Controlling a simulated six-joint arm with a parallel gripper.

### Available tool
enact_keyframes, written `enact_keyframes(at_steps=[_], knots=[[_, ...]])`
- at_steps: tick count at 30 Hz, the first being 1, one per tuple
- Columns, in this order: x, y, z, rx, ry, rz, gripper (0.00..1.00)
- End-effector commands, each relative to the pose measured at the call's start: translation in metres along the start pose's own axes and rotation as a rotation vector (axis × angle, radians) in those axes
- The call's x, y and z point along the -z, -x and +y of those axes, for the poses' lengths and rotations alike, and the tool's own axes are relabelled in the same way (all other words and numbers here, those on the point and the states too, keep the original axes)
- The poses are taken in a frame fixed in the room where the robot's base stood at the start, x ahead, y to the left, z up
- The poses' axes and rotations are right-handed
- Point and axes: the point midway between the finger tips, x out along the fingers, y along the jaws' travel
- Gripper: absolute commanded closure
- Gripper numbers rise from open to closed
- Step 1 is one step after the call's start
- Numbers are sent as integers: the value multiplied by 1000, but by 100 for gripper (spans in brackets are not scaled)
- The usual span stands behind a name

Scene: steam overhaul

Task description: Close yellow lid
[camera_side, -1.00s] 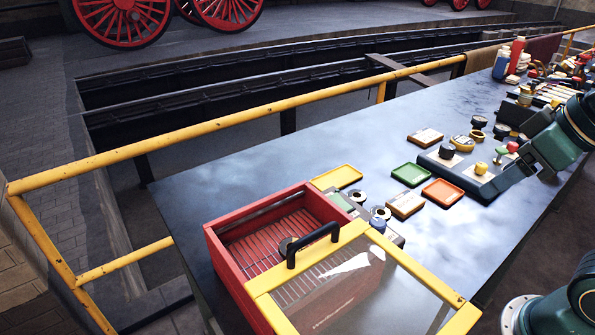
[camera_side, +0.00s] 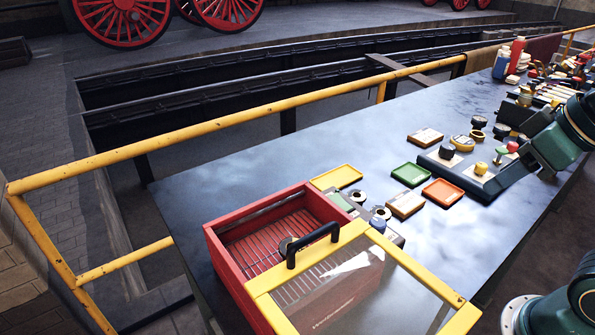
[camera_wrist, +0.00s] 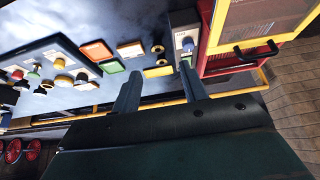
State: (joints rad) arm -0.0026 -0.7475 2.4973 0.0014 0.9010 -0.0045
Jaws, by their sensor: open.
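The yellow lid (camera_side: 408,262), a yellow frame around a clear pane, lies over the near right part of a red box (camera_side: 222,262) in the side view. A black handle (camera_side: 313,246) stands on the lid's left edge. In the wrist view, the lid (camera_wrist: 216,28) and its handle (camera_wrist: 256,51) are at the upper right. My gripper (camera_wrist: 162,92) is open, with nothing between its fingers, and apart from the lid. In the side view my arm is at the right; its fingertips are hard to make out.
A yellow tray (camera_side: 337,177), green tray (camera_side: 411,174) and orange tray (camera_side: 443,192) lie on the blue-grey table (camera_side: 270,165). A grey device (camera_side: 342,201) stands beside the box. Several knobs and small parts crowd the right. The table's far left is clear. A yellow railing (camera_side: 220,121) runs behind.

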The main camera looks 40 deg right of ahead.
Motion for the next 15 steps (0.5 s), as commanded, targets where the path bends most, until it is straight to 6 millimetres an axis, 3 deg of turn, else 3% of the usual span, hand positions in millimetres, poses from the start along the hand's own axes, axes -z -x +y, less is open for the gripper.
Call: enact_keyframes(at_steps=[8,15], knots=[[23,4,-9,16,156,-33,66],[66,6,-37,50,473,-92,66]])
